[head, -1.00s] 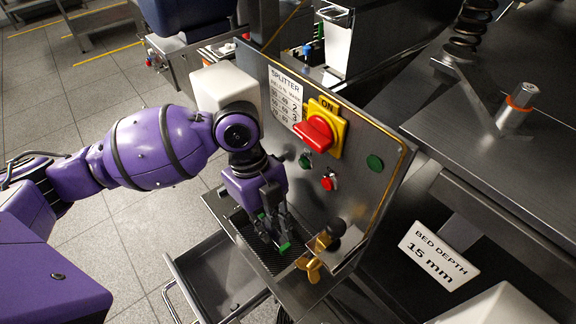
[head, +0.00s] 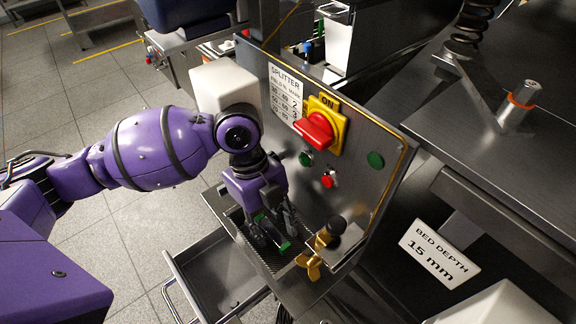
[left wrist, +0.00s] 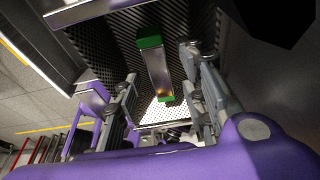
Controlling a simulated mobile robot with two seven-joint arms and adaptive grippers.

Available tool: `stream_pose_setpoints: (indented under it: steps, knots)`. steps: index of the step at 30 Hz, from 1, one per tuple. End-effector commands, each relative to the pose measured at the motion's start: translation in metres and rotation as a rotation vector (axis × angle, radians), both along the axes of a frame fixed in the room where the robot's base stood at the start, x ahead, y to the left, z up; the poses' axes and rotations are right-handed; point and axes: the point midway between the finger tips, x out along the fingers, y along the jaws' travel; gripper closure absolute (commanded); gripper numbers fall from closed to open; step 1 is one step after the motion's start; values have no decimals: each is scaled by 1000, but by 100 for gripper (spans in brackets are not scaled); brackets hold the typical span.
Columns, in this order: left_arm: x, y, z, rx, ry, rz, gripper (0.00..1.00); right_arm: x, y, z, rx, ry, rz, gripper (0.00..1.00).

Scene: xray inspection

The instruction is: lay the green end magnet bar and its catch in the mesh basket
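The magnet bar (head: 270,229) is metallic with green ends. It lies inside the dark mesh basket (head: 284,263) at the front of the splitter panel. In the left wrist view the bar (left wrist: 158,68) runs lengthwise between the finger pads, over the ribbed and perforated mesh basket (left wrist: 203,20). My left gripper (head: 268,238) is open, its fingers reaching down on either side of the bar with gaps to it. My right gripper is not in view.
The splitter panel (head: 348,190) with a red rotary switch (head: 314,131) stands just behind the basket. A brass wing knob (head: 312,262) is close to its right. A pulled-out metal drawer (head: 215,277) is below left. A steel table (head: 480,125) fills the right.

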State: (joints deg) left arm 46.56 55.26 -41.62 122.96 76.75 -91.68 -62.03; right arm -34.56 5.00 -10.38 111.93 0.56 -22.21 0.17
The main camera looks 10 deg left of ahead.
Motion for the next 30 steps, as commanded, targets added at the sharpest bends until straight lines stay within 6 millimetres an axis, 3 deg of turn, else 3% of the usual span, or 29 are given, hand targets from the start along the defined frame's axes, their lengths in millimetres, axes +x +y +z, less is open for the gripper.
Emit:
stream_pose_setpoints:
  steps: [10,21,30]
  knots:
    - [1,1,3,2,0,1,59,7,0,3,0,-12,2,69]
    - [12,13,59,1,-5,1,59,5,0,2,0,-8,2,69]
    - [13,16,73,0,-2,-1,59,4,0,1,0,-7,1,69]
